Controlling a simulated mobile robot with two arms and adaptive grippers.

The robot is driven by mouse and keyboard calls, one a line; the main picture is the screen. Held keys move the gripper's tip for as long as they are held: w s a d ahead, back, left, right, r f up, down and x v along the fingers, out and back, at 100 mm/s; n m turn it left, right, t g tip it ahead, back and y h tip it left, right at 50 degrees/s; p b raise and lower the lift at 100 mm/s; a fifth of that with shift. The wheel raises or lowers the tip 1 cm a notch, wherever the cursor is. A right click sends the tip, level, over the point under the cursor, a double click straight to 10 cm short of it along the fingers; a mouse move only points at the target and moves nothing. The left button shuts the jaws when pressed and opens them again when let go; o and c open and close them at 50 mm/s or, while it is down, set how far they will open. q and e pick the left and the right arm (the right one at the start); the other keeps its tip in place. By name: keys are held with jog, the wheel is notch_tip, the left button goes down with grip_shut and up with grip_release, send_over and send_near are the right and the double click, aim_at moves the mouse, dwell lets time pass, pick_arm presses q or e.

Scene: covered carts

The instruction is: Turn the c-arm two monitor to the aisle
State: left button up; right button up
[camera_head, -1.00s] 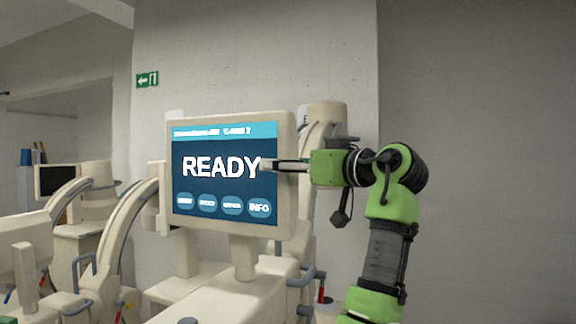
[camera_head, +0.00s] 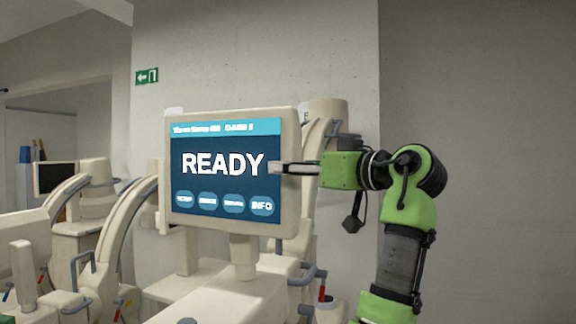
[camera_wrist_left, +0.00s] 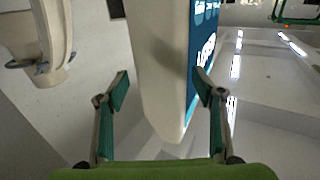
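The C-arm two monitor (camera_head: 240,221), a cream-framed panel with a blue screen reading READY, faces me in the head view, its right side a little nearer. My left gripper (camera_head: 280,168), on the green arm at the right, reaches over its right edge, one finger in front of the screen. In the left wrist view the monitor's edge (camera_wrist_left: 163,95) is between the spread fingers of my left gripper (camera_wrist_left: 162,92). The right finger is close to the screen; a narrow gap shows at the left finger. Contact is unclear. My right gripper is not in view.
The monitor stands on a cream cart (camera_head: 205,295) with grey handles. Another cart with a dark monitor (camera_head: 54,178) and curved arms is at the left. A concrete wall (camera_head: 250,60) is behind; the right side looks clear.

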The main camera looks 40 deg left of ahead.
pick_arm(q)
jog(key=v, duration=1)
jog(key=shift+s+r, duration=0.2)
jog(key=shift+r, duration=0.05)
jog(key=shift+w+a, duration=0.1)
